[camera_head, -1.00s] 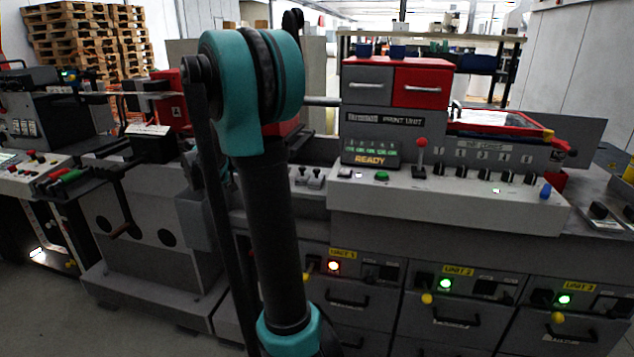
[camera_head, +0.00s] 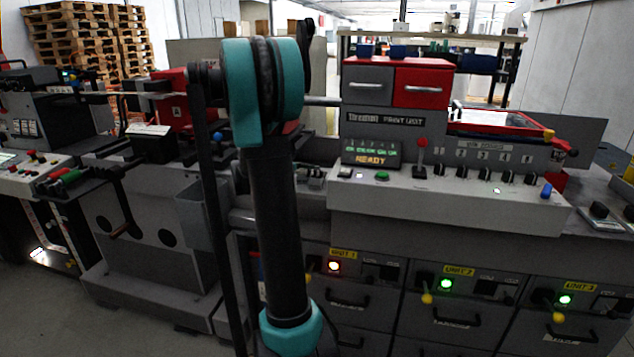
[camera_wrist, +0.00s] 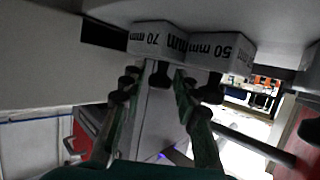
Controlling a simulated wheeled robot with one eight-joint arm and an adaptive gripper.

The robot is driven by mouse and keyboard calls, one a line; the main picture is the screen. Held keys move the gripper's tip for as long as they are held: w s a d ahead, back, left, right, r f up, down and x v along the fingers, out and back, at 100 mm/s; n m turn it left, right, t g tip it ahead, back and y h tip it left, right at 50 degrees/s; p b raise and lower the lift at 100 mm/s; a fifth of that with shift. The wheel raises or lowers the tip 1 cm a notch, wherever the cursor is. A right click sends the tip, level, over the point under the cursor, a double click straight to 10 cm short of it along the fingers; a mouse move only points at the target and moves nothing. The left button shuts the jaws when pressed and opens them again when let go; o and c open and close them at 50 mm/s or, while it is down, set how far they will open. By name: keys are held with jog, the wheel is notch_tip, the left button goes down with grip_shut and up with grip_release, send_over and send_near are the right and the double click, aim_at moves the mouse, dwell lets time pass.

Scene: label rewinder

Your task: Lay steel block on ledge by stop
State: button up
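In the wrist view two pale blocks show near the top, one marked 70 mm (camera_wrist: 157,40) and one marked 50 mm (camera_wrist: 222,50). Their labels are upside down, and a dark knob stands out from each. I cannot tell which one is the task's steel block. My gripper (camera_wrist: 157,82) is open, its two greenish fingers on either side of the 70 mm block's knob. No clear grip shows. In the head view my arm hides most of the gripper. The ledge and stop cannot be made out.
The print unit's control panel (camera_head: 450,196) stands right of my arm, under a grey and red drawer box (camera_head: 421,87). Drawers with lit lamps (camera_head: 446,284) lie below it. A grey machine with a crank handle (camera_head: 126,229) stands at the left. Open floor shows at lower left.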

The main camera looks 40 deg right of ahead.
jog(key=shift+d+f, duration=0.15)
jog(key=shift+d, duration=0.2)
grip_shut()
